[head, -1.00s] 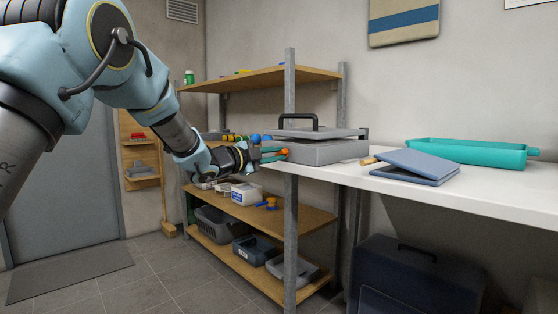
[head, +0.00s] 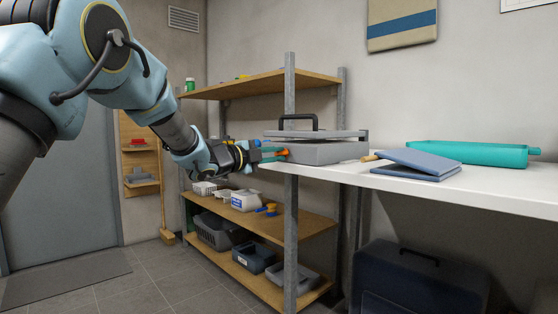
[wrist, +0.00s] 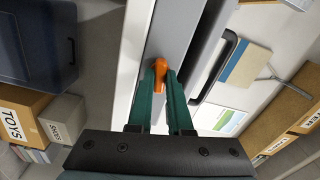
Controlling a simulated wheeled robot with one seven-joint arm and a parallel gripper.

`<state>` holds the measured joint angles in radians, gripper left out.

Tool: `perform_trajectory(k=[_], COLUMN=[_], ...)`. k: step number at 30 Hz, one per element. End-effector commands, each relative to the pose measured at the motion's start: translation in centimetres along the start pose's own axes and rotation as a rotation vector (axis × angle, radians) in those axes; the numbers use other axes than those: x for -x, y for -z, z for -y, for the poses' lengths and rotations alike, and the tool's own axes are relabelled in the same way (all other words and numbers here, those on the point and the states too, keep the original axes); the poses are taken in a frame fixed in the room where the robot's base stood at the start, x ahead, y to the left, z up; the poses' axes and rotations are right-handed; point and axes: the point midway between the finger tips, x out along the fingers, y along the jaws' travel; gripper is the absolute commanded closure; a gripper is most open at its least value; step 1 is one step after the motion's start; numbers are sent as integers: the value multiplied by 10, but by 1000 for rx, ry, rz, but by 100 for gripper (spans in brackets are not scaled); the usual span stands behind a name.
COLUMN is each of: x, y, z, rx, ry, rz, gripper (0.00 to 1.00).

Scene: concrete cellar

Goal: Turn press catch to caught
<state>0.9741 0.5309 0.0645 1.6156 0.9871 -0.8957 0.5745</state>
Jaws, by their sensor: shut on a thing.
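The grey press (head: 322,153) stands on the left end of the white table, with a flat grey lid (head: 300,135) and a black handle (head: 299,118) on top. Its orange catch (wrist: 160,68) is on the side facing my gripper. In the wrist view, my gripper (wrist: 160,80) has its two green fingers on either side of the orange catch, shut on it. In the head view, my gripper (head: 276,155) reaches the press's left end from the left. The fingers partly hide the catch there. A thin dark gap seems to show under the lid.
A blue-grey folder-like case (head: 415,164) and a teal tray (head: 470,152) lie on the table right of the press. A shelving unit with a metal post (head: 290,230) stands close behind my gripper. A dark case (head: 420,285) is under the table.

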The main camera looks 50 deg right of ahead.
Motion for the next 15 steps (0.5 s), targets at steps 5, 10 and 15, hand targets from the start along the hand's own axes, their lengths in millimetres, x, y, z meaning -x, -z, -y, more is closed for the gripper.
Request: perform_trajectory(k=[5,10,15], x=[0,0,0], y=[0,-1,-1], z=[-3,-4,-3], rx=[-66,-129,-190], ry=[0,-1,-1], rz=[0,0,1], gripper=[100,100,100])
